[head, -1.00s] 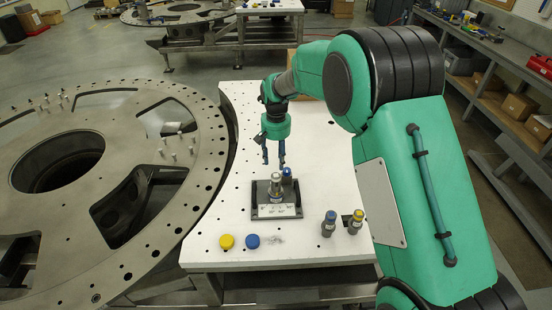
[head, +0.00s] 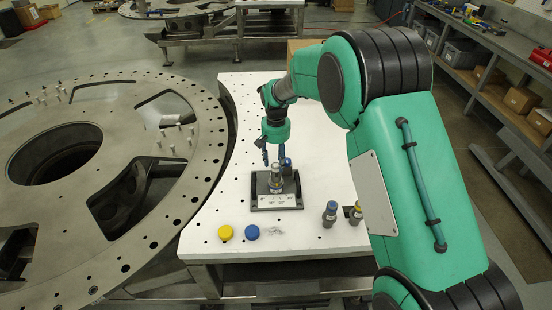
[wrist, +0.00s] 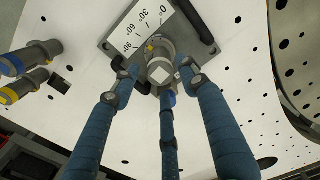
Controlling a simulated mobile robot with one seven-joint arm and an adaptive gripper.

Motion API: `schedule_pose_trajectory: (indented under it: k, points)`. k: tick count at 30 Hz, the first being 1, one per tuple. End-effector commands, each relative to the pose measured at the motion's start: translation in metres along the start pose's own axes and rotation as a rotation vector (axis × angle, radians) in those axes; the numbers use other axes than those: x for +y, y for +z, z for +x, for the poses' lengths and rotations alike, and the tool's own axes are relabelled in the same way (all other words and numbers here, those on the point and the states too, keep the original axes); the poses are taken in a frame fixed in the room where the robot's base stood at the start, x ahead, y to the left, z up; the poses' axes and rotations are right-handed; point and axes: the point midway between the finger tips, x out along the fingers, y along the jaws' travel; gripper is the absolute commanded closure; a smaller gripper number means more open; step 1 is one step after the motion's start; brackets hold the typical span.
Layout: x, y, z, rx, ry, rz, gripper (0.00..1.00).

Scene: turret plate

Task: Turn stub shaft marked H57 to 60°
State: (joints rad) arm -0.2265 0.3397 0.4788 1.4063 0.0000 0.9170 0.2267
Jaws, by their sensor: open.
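A dark fixture block (head: 258,203) stands on the white table, with a pale scale label (head: 277,200) on its near side. In the wrist view the label (wrist: 146,22) reads 0°, 30°, 60° and 90°. A grey stub shaft (head: 276,175) stands upright in the fixture; its square end (wrist: 160,73) faces the wrist camera. I cannot read an H57 mark.
Two loose shafts, one blue-topped (head: 332,207) and one yellow-topped (head: 356,211), stand at the front right. A yellow cap (head: 225,233) and a blue cap (head: 252,232) lie near the front edge. A large round turret plate (head: 201,150) is on the left. The table behind the fixture is mostly clear.

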Motion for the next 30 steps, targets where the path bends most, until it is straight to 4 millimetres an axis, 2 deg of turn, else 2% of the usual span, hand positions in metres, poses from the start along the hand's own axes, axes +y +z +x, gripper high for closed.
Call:
schedule_pose_trajectory:
  k: [9,23,25,28,29,30]
  points:
    - [0.0,0.0,0.018,0.0,0.0,0.0,0.56]
    - [0.0,0.0,0.022,0.0,0.0,0.0,0.56]
    - [0.0,0.0,0.022,0.0,0.0,0.0,0.66]
    - [0.0,0.0,0.022,0.0,0.0,0.0,0.86]
    - [0.0,0.0,0.022,0.0,0.0,0.0,0.9]
    - [0.0,0.0,0.022,0.0,0.0,0.0,0.91]
